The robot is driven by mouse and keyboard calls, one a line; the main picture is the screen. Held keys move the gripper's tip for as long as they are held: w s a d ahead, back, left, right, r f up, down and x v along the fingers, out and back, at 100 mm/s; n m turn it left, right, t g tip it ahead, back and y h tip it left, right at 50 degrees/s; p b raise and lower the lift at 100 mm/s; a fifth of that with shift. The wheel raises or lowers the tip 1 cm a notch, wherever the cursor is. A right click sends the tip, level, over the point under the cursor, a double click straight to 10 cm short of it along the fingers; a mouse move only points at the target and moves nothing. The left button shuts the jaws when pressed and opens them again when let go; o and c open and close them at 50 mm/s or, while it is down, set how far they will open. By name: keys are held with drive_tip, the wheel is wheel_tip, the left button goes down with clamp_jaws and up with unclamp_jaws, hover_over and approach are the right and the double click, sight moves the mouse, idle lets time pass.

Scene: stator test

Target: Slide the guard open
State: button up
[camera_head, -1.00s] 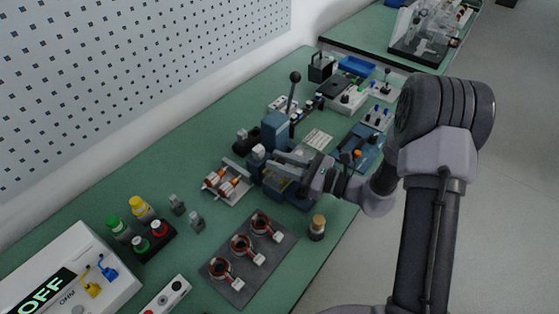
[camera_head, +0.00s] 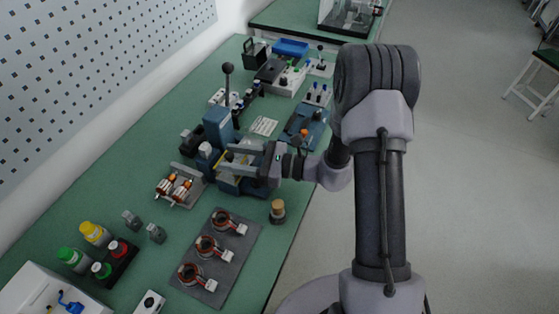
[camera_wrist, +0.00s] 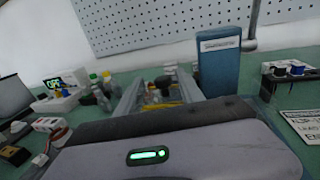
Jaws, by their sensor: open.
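The blue press (camera_head: 219,128), with a tall lever, stands mid-bench. It also shows as a blue upright block (camera_wrist: 219,62) in the wrist view. My gripper (camera_head: 232,157) is open in front of the press's lower part, its fingers pointing left across it. In the wrist view its two pale fingers (camera_wrist: 157,92) stand apart, with yellow parts seen between them. A clear, pale panel that may be the guard shows faintly between the fingers. I cannot tell its edges or whether the fingers touch it.
A tray of copper-wound parts (camera_head: 179,186) lies left of the press. A grey mat (camera_head: 236,254) with three copper rings lies in front. A cork-topped jar (camera_head: 278,211) stands near the bench's right edge. A blue fixture (camera_head: 303,127) sits behind my wrist. Bottles (camera_head: 95,235) stand front left.

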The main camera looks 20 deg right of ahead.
drive_tip(key=p+v, duration=0.3)
drive_tip(key=v, duration=1.3)
drive_tip(key=s+a+r+n+g+h, duration=0.85)
drive_tip(key=s+r+n, duration=0.25)
drive_tip(key=n, duration=0.2)
drive_tip(key=s+d+r+n+t+h, duration=0.2)
drive_tip(key=s+r+n+t+h, duration=0.3)
drive_tip(key=r+t+h, duration=0.1)
drive_tip(key=shift+d+r+n+t, duration=0.3)
drive_tip(key=shift+d+r+t, duration=0.05)
drive_tip(key=shift+r, duration=0.5)
